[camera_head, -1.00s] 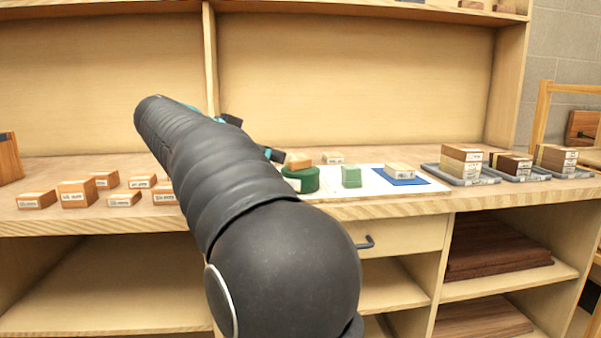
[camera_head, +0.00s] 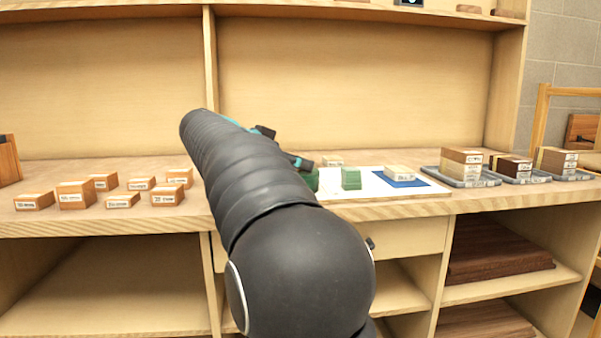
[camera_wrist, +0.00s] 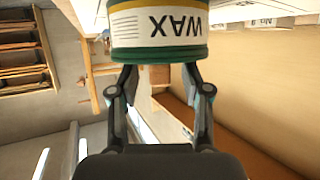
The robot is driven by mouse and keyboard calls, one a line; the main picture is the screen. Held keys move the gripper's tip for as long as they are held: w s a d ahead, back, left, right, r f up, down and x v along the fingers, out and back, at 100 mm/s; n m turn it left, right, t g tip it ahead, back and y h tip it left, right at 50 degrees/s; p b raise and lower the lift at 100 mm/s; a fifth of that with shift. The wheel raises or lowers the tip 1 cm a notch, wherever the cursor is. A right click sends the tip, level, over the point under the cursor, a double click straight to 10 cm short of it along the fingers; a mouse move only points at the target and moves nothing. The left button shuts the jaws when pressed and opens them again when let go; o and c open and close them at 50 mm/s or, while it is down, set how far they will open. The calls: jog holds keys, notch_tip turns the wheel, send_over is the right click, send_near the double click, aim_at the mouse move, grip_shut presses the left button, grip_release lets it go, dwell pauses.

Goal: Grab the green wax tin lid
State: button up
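A wax tin with a cream "WAX" label, upside down in the picture, fills the top middle of the wrist view. Its green lid band (camera_wrist: 157,54) faces my gripper (camera_wrist: 160,70). My gripper's two fingers stand apart, with a clear gap between them, and their tips meet the tin's lower edge in the picture. The tips are partly hidden, so contact cannot be told. In the head view a dark green round piece (camera_head: 313,181) shows just past my arm, mostly covered by it. My gripper (camera_head: 283,147) is at the arm's far end, largely hidden.
A green block (camera_head: 351,178) and a pale block on a blue sheet (camera_head: 400,172) lie on a white board (camera_head: 378,191). Several labelled wood blocks (camera_head: 75,195) stand at the left. Grey trays with stacked blocks (camera_head: 462,181) stand at the right. The shelf's back panel (camera_head: 350,80) rises behind.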

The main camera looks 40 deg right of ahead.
grip_shut()
jog(key=shift+r, duration=0.1)
